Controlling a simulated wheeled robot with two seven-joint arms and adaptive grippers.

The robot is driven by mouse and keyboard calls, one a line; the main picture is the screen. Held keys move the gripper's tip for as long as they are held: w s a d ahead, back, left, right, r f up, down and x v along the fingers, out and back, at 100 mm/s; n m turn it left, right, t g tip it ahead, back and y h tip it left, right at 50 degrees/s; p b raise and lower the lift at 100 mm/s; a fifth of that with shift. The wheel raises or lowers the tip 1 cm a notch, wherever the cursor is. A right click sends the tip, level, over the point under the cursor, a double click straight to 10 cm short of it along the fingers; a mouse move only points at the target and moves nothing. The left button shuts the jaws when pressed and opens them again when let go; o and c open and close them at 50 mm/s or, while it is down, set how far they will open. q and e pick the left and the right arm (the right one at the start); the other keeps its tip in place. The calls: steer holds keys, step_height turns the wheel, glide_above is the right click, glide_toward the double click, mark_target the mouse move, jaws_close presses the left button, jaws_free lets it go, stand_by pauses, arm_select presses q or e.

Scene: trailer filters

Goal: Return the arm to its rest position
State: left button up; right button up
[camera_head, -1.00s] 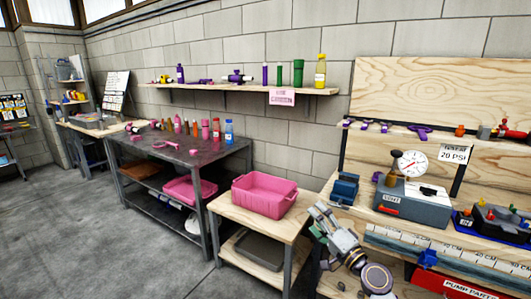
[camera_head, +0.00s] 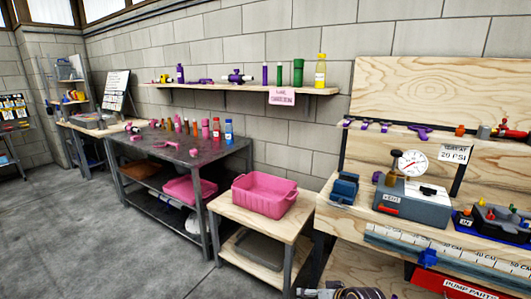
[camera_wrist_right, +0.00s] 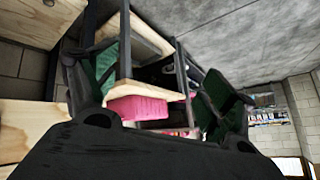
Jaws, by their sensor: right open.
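My right gripper (camera_wrist_right: 158,78) shows in the right wrist view, its two dark fingers with green pads spread wide on either side of the picture. The gap between them is empty, and the pink bin (camera_wrist_right: 138,108) shows beyond it in the background. The fingers of my right gripper are not visible there. My left gripper is in neither view.
The pink bin (camera_head: 265,195) stands on a low wooden table (camera_head: 240,217). A dark workbench (camera_head: 225,157) with bottles is to its left. At right, a wooden bench holds a gauge unit (camera_head: 413,203) and a blue vise (camera_head: 344,188). The floor (camera_head: 120,250) at left is clear.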

steer(key=s+d+f+n+g+h+p, duration=0.1)
steer(key=s+d+f+g+h+p, duration=0.3)
steer(key=s+f, duration=0.8)
steer(key=s+a+f+g+y+p, duration=0.15)
steer(key=s+f+p, duration=0.35)
steer(key=s+f, duration=0.8)
arm_select(q)
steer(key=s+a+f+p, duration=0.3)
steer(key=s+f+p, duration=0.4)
steer(key=p, duration=0.2)
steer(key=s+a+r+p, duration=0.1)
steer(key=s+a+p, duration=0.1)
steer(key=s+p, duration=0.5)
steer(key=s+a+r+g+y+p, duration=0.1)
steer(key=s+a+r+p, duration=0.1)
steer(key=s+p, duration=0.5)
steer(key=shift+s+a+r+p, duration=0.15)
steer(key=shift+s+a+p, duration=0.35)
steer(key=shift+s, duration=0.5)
arm_select(e)
steer(key=s+d+r+h, duration=0.1)
steer(key=s+d, duration=0.3)
steer(key=s, duration=0.7)
steer(key=s+d+r, duration=0.1)
steer(key=s+d, duration=0.3)
steer(key=s, duration=0.7)
steer(key=shift+s+r+g+h, duration=0.3)
steer(key=shift+r+g+h, duration=0.05)
steer(key=shift+g, duration=0.1)
steer(key=shift+f, duration=0.1)
